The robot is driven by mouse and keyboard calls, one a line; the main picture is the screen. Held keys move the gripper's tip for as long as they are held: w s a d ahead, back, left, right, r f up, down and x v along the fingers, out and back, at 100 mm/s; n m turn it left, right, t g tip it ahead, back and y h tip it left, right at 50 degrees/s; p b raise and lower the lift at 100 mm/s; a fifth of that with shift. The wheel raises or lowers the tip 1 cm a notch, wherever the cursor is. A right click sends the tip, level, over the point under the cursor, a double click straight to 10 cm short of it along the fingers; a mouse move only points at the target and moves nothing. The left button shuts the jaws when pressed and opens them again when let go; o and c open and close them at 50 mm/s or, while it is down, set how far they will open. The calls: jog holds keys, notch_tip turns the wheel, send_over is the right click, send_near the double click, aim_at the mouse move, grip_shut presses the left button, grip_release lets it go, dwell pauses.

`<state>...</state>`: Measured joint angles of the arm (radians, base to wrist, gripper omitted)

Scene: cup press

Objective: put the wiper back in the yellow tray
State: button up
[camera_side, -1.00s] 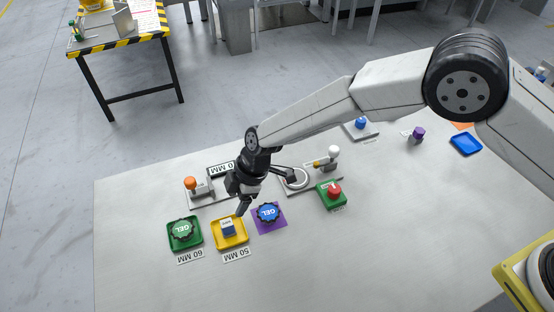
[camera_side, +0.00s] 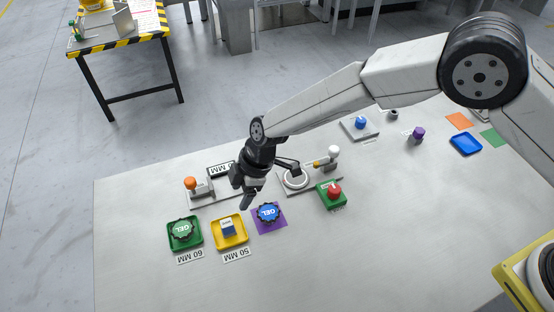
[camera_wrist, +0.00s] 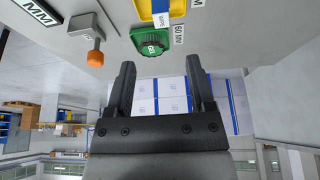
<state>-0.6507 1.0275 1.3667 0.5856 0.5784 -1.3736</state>
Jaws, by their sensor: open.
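The wiper, a small blue-and-white block (camera_side: 228,228), sits in the yellow tray (camera_side: 217,243) in the side view, beside the 50 MM label. In the wrist view the wiper (camera_wrist: 161,14) and part of the yellow tray (camera_wrist: 178,13) show at the top edge. My gripper (camera_side: 246,198) is above the table, up and to the right of the yellow tray, apart from the wiper. In the wrist view my gripper (camera_wrist: 161,88) has its two fingers spread with nothing between them.
A green tray (camera_side: 172,240) with a green GEL lid (camera_side: 183,230) is left of the yellow tray. A blue GEL lid (camera_side: 268,212) on a purple square is to its right. A red knob (camera_side: 334,190), an orange-knobbed fixture (camera_side: 190,183) and a white-knobbed fixture (camera_side: 333,152) stand nearby.

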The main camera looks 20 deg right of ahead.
jog(key=s+d+r+m+t+h, duration=0.1)
jog(key=d+r+m, duration=0.4)
jog(key=d, duration=0.7)
jog(key=d+r+m+t+h, duration=0.1)
jog(key=d+r+m, duration=0.35)
jog(key=d, duration=0.75)
jog(key=s+d+r+m+h, duration=0.1)
jog(key=s+d+m, duration=0.3)
jog(key=s+d, duration=0.3)
jog(key=s+d+r+m+h, duration=0.1)
jog(key=s+d+r+m, duration=0.1)
jog(key=s+d+m, duration=0.2)
jog(key=s+d, duration=0.3)
jog(key=d, duration=0.1)
jog(key=shift+d+r+t, duration=0.25)
jog(key=shift+t, duration=0.05)
